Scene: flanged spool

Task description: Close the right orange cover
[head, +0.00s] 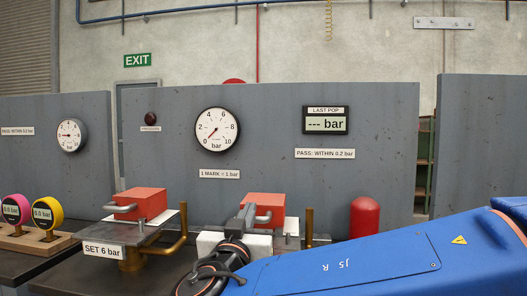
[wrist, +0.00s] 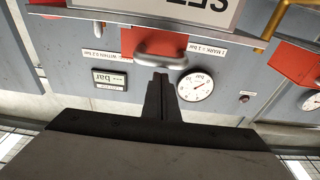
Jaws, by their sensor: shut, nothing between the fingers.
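The right orange cover (head: 264,201) is a box-like lid with a grey handle, standing at the middle station in the head view. It also shows upside down in the wrist view (wrist: 112,28), with its curved grey handle (wrist: 160,50). My gripper (head: 246,214) is shut and empty, its fingertips close to the handle. In the wrist view the fingertips (wrist: 160,76) are just beside the handle; I cannot tell whether they touch. The left orange cover (head: 139,202) sits on its own stand to the left. My arm hides the lower part of the right station.
A brass pipe (head: 310,222) and a red cylinder (head: 365,217) stand right of the right cover. A "SET 6 bar" sign (head: 104,250) fronts the left stand. Pink (head: 14,208) and yellow (head: 47,213) gauges stand far left. A grey panel with a dial (head: 217,129) rises behind.

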